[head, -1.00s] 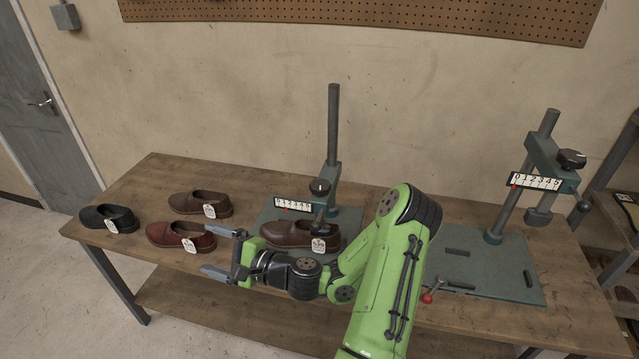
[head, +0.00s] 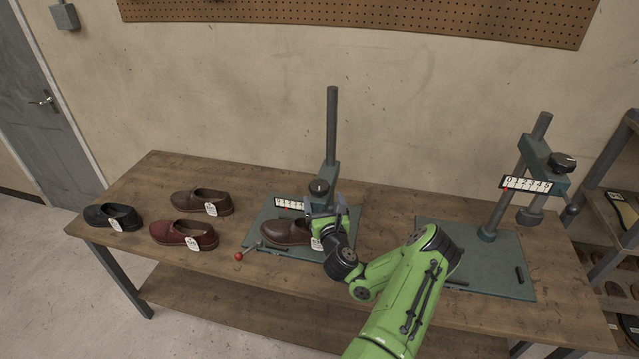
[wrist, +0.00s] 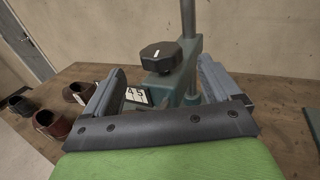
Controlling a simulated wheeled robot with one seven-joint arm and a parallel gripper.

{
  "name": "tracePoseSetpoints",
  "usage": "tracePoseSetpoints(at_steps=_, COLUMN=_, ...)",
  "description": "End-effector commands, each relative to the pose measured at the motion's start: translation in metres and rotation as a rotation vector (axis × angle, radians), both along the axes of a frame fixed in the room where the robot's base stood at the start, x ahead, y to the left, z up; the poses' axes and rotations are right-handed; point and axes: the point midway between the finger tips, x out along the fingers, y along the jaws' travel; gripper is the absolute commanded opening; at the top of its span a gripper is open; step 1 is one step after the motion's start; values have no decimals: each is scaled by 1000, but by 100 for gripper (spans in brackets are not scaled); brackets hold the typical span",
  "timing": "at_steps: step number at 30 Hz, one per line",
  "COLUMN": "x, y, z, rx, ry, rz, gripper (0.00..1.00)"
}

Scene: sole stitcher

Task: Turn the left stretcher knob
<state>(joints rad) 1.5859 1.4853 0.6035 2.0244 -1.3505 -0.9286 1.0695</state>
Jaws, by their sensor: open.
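The left stretcher (head: 331,135) stands on the workbench with a dark knob (head: 318,187) on its head, above a white number scale (head: 290,204). A brown shoe (head: 285,232) with a white tag sits on its base, partly behind my gripper. My gripper (head: 325,208) is at the front right of the knob, a little below it in the picture. In the wrist view the knob (wrist: 161,56) shows beyond and between my two open fingers (wrist: 165,85), apart from them. The scale (wrist: 137,95) is partly hidden by the left finger.
A second stretcher (head: 541,160) with its own knob and scale stands at the right. Black (head: 110,216), brown (head: 199,203) and red (head: 182,234) shoes stand at the left. A red-ended lever (head: 239,256) sticks out at the left base's front.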

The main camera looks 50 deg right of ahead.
Motion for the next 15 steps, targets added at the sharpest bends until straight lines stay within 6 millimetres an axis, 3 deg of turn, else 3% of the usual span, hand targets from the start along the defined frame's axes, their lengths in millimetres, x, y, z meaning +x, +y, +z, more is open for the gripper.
tracePoseSetpoints(at_steps=9, x=45, y=-41, z=3, rx=1, ry=-1, rz=-1, gripper=90)
tracePoseSetpoints(at_steps=15, x=53, y=-49, z=0, rx=6, ry=0, rz=-2, gripper=90)
